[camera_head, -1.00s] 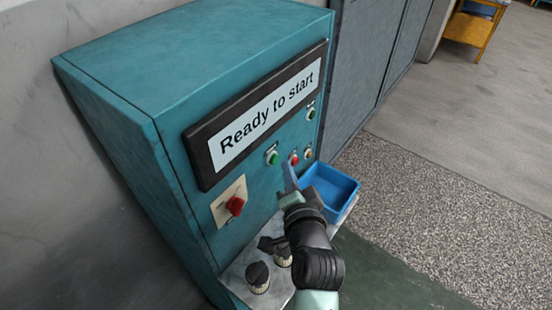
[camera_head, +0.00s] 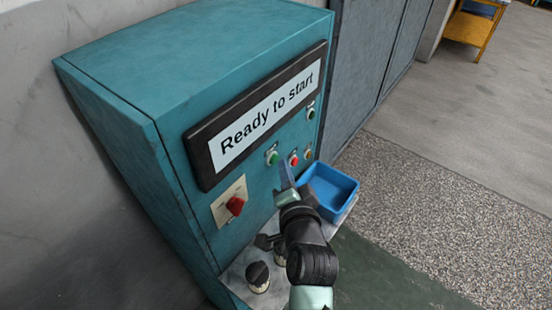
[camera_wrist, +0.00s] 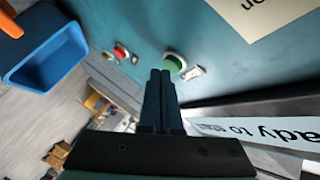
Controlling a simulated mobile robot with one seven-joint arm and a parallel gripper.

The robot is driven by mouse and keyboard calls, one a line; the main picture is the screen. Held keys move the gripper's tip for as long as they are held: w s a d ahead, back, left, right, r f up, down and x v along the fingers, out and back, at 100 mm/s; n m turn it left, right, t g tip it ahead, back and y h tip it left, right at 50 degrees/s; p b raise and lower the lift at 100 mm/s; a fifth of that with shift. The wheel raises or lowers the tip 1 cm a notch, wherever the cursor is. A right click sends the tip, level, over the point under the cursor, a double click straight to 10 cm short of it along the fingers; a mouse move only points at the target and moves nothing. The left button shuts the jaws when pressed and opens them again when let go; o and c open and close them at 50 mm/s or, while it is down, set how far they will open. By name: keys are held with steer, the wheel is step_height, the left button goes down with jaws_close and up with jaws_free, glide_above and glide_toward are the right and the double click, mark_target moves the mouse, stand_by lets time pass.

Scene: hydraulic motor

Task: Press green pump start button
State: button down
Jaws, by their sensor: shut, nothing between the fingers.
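A teal control cabinet (camera_head: 140,75) carries a green button (camera_head: 272,157) below its "Ready to start" display (camera_head: 265,115). The green button also shows in the wrist view (camera_wrist: 174,64), just beyond and right of my fingertips. A second green button (camera_head: 311,114) sits higher at the cabinet's right edge. My gripper (camera_head: 284,172) is shut and empty, its tips just below and right of the lower green button. In the wrist view the shut fingers (camera_wrist: 160,75) point at the panel; I cannot tell whether they touch the button.
A red button (camera_head: 293,159) and a yellowish one (camera_head: 308,153) sit right of the green button. A red rotary switch (camera_head: 235,206) is at the left. A blue bin (camera_head: 332,185) and black-topped knobs (camera_head: 257,275) are on the shelf below.

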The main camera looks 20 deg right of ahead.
steer(key=shift+w+a, duration=0.25)
steer(key=shift+w, duration=0.05)
stand_by(0.7)
steer(key=shift+s+d, duration=0.5)
steer(key=shift+s, duration=0.15)
steer(key=shift+s+d+b, duration=0.4)
steer(key=shift+s+d, duration=0.4)
steer(key=shift+s, duration=0.2)
steer(key=shift+s+d+b, duration=0.35)
steer(key=shift+s+d, duration=0.4)
steer(key=shift+s, duration=0.25)
